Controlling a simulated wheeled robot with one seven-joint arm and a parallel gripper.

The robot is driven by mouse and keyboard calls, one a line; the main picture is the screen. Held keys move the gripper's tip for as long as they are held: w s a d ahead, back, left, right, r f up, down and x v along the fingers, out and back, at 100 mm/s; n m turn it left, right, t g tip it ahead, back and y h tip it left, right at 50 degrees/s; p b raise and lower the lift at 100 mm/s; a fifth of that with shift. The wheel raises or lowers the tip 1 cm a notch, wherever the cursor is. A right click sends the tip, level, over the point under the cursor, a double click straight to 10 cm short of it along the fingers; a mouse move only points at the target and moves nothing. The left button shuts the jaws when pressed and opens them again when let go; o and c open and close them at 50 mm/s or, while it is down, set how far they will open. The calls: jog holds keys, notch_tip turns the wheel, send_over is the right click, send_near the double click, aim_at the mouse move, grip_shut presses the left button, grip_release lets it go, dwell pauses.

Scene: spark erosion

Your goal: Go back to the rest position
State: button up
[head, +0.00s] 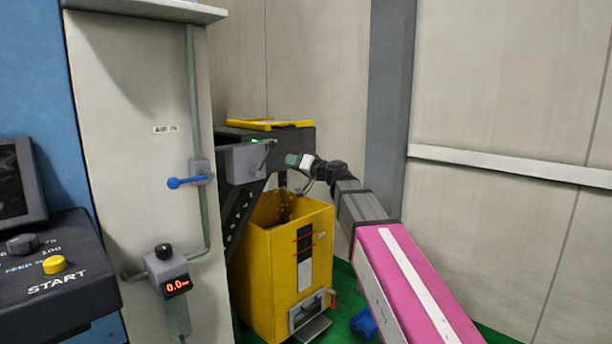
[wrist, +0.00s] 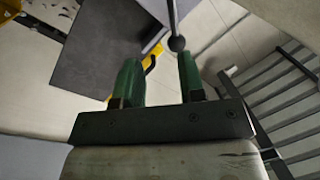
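My gripper (head: 297,160) is at the end of my pink and grey arm, above the yellow bin and just right of a grey box on the dark stand. In the wrist view its two green fingers (wrist: 157,75) are spread apart, with nothing held between them. A dark lever with a ball end (wrist: 177,43) shows near the tip of the right finger. I cannot tell whether they touch. In the head view a thin lever (head: 266,155) on the grey box (head: 243,163) is a short way left of the fingers.
A yellow bin (head: 263,280) stands below my gripper. A yellow-edged tray (head: 268,124) lies on the dark stand. A grey panel at left carries a blue valve handle (head: 186,182) and a gauge reading 0.0 (head: 175,286). Pale walls close off the back and right.

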jog(key=s+d+f+m+g+h, duration=0.1)
jog(key=s+d+f+g+h, duration=0.3)
jog(key=f, duration=0.7)
jog(key=s+d+f+t+h, duration=0.1)
jog(key=d+f+h, duration=0.1)
jog(key=d+f, duration=0.65)
jog(key=s+d+f+m+g+h, duration=0.1)
jog(key=s+d+f+g+h, duration=0.15)
jog(key=f, duration=1.15)
jog(key=s+d+f+m+g+h, duration=0.2)
jog(key=s+d+f+g+h, duration=0.2)
jog(key=s+d+f, duration=1.2)
jog(key=h, duration=0.3)
jog(key=shift+f+m, duration=0.3)
jog(key=shift+f, duration=0.05)
